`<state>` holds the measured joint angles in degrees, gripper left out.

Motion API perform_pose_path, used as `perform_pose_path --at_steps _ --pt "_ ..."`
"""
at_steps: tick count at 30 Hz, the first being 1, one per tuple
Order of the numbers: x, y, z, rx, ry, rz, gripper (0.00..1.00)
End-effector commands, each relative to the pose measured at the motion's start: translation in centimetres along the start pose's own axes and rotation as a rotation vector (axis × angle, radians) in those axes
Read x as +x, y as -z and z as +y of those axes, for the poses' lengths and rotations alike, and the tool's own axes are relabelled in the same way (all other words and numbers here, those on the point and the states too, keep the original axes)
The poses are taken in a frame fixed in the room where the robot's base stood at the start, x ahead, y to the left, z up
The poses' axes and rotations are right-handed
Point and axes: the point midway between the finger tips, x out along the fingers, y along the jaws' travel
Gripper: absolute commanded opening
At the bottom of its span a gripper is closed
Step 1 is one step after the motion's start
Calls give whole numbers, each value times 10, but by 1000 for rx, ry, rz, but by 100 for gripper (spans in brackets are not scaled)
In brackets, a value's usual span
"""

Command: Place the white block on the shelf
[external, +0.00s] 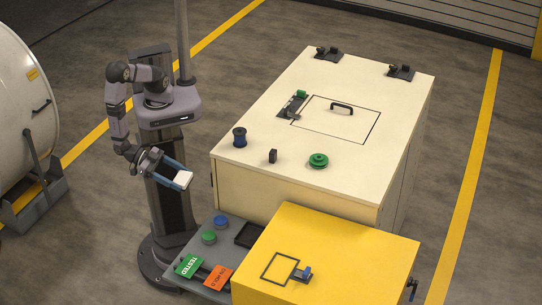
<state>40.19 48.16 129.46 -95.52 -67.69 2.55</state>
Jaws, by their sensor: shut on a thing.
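The white block (183,179) is held in my gripper (180,176), which is shut on it. The gripper points down and to the right, in front of my column. The block is in the air, left of the cream cabinet and above the floor or the grey shelf's far end; its exact height is hard to tell.
The yellow cabinet (340,245) stands at the front right. A white drum (25,100) is at the left.

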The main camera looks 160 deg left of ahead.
Motion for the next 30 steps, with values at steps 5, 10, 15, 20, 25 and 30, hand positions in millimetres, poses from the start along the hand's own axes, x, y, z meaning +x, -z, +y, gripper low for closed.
perform_pose_path --at_steps 5,10,15,20,25,30 --pt "19 -17 12 1 -3 0 39" --pt "54 -40 35 5 -17 1 39" --pt "105 -59 64 14 -42 1 39" --pt "157 -67 87 26 -73 3 39" --pt "210 -65 102 39 -103 4 39" --pt "252 -58 107 51 -129 3 39"
